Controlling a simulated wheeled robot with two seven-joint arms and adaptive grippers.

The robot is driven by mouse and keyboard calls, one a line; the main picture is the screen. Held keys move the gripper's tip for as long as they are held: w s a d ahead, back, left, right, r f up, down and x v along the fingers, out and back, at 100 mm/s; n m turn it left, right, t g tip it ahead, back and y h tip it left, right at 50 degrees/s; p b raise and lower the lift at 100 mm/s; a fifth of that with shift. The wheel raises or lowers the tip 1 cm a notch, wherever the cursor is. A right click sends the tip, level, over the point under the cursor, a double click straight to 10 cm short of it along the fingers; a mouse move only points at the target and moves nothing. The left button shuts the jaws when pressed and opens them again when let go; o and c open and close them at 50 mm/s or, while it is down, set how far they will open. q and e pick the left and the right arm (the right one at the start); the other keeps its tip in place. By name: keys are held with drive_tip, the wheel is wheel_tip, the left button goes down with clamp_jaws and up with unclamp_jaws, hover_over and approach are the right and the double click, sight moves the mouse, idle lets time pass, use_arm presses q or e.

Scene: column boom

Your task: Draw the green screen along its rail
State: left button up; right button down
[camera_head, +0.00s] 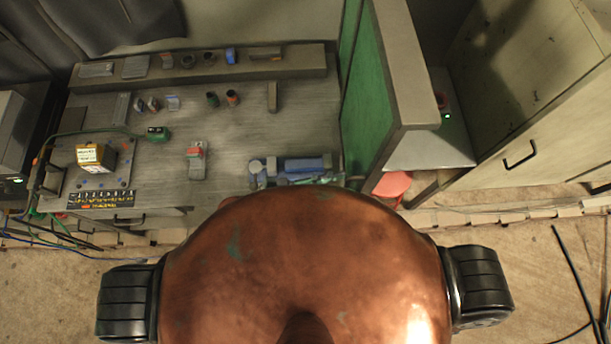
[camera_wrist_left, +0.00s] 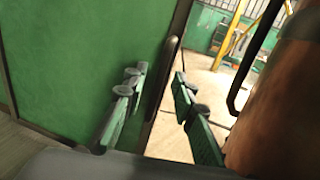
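The green screen (camera_head: 368,115) stands upright at the right end of the workbench in the head view. The rail is not clearly seen. My right gripper is not in view.
The workbench (camera_head: 225,150) holds a yellow box (camera_head: 95,155), a red-grey device (camera_head: 197,160) and blue items (camera_head: 303,165). A pale cabinet (camera_head: 540,140) with handles stands right of the screen. A red round thing (camera_head: 392,184) is below the screen. Cables lie on the floor at right.

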use_arm(q)
drive_tip(key=s+a, duration=0.2)
drive_tip(key=a, duration=0.7)
drive_tip(key=shift+w, duration=0.1)
